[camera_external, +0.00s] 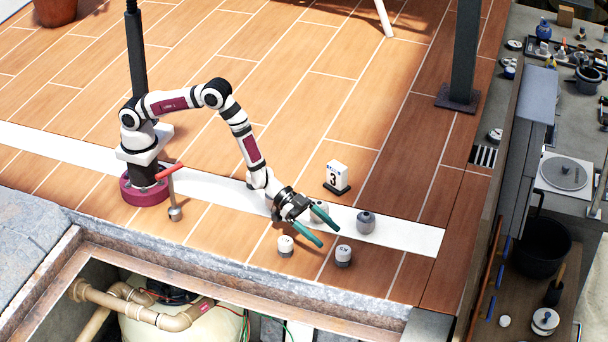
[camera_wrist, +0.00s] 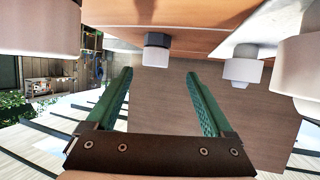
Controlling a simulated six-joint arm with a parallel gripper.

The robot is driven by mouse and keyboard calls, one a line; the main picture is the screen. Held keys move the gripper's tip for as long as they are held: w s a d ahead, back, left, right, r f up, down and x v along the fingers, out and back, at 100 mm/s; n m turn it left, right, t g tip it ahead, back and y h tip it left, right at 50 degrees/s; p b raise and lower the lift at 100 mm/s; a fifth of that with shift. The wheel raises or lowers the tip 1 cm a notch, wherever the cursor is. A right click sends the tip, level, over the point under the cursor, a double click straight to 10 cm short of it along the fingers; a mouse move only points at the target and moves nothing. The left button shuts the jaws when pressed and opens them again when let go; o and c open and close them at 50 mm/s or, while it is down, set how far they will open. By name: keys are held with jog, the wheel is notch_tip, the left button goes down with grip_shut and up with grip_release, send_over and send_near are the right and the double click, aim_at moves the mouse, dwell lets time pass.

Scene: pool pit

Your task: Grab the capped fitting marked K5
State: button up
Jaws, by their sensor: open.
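Several small capped fittings stand around my gripper (camera_external: 327,235) in the external view. One white-capped fitting (camera_external: 285,245) is at its lower left, another (camera_external: 343,255) just beyond its fingertips. A third white cap (camera_external: 318,211) is partly hidden behind the upper finger, and a grey rounded fitting (camera_external: 366,221) stands to the right. The marks are too small to read, so I cannot tell which is K5. In the wrist view the green fingers are apart and empty; a fitting with a dark collar (camera_wrist: 156,51) shows ahead between them, and a pale one (camera_wrist: 242,68) to the right.
The open pit with pipes (camera_external: 165,318) lies in front, past a stone edge (camera_external: 230,273). A dark post (camera_external: 464,60) rises behind.

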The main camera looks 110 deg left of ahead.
aim_at(339, 247)
jog(key=x, duration=0.6)
jog(key=shift+w+d, duration=0.25)
jog(key=shift+d, duration=0.15)
jog(key=c, duration=1.3)
grip_shut()
jog(key=shift+r, duration=0.1)
